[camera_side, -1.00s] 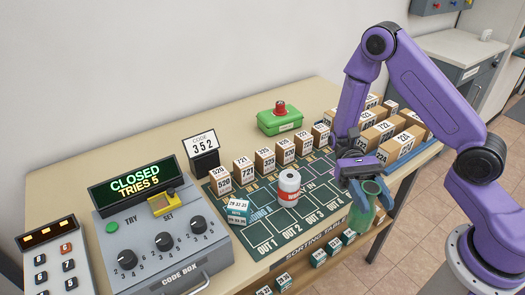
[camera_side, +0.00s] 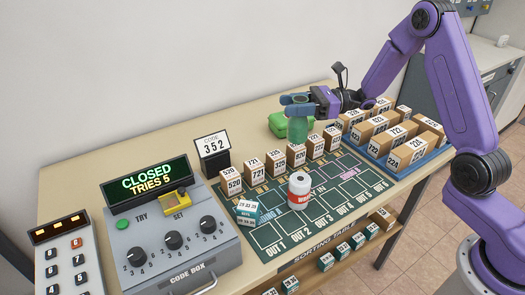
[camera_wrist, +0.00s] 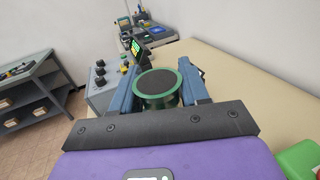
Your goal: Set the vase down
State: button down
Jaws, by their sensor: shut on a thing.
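The vase is green (camera_side: 298,129), and my gripper (camera_side: 297,104) is shut on it near its top. It looks upright. In the side view it overlaps the green case and ends just above the row of numbered boxes; I cannot tell whether its base touches the table. In the wrist view the vase's round rim and dark mouth (camera_wrist: 158,83) sit between my two blue fingers (camera_wrist: 160,92).
The sorting table (camera_side: 120,165) has bare tan surface along the back left. Numbered boxes (camera_side: 275,162) stand in a row on the green mat, with a white-and-red can (camera_side: 299,190) in front. A green case (camera_side: 277,124) stands behind, a blue parcel tray (camera_side: 407,171) right, a code box (camera_side: 175,250) left.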

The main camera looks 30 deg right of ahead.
jog(key=w+a+f, duration=0.2)
jog(key=w+f, duration=1.1)
jog(key=w, duration=0.1)
jog(key=shift+a, duration=0.15)
jog(key=shift+f, duration=0.15)
dwell(0.3)
jog(key=c, duration=0.6)
grip_release()
jog(key=shift+o, duration=0.2)
jog(key=v, duration=0.7)
jog(key=shift+s+d, duration=0.15)
jog(key=shift+d, duration=0.1)
